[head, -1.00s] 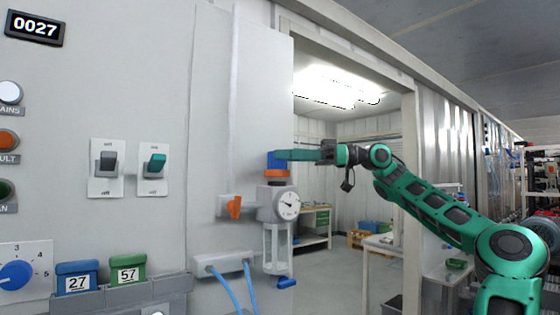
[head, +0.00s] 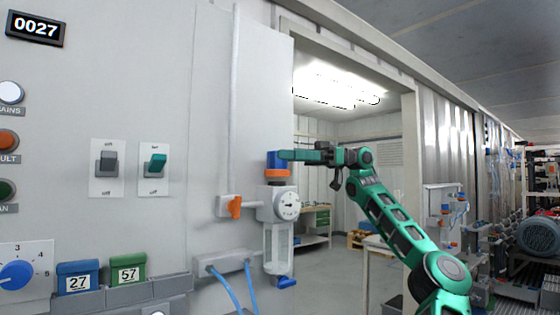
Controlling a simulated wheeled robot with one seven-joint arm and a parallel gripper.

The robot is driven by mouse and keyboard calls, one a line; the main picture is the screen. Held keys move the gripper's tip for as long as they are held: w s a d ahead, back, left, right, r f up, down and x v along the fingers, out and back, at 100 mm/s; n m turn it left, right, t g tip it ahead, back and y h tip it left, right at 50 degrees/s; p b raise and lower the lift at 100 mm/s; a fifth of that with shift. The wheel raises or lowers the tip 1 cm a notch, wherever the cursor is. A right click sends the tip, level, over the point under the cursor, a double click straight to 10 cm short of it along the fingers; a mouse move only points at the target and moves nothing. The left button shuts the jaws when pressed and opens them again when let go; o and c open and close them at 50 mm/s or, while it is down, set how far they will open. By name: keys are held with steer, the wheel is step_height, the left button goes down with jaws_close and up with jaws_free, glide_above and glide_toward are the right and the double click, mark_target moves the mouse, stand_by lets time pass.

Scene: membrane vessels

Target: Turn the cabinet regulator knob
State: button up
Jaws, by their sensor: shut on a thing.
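The cabinet regulator (head: 278,238) hangs on the grey cabinet face beside the doorway. It has a round dial gauge (head: 287,205), an orange collar (head: 278,173) and a clear bowl below. The near finger hides part of the knob. The gauge needle is too small to read surely.
An orange-handled valve (head: 234,207) sits just left of the regulator. A grey manifold (head: 224,264) with blue hoses is below it. The doorway behind my arm is open.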

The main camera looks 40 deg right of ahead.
steer(key=shift+w+d, duration=0.1)
steer(key=shift+d, duration=0.05)
steer(key=o, duration=0.8)
steer(key=d, duration=0.3)
steer(key=s+d, duration=0.1)
steer(key=d, duration=0.3)
steer(key=s+d, duration=0.1)
steer(key=d, duration=0.2)
steer(key=shift+d, duration=0.25)
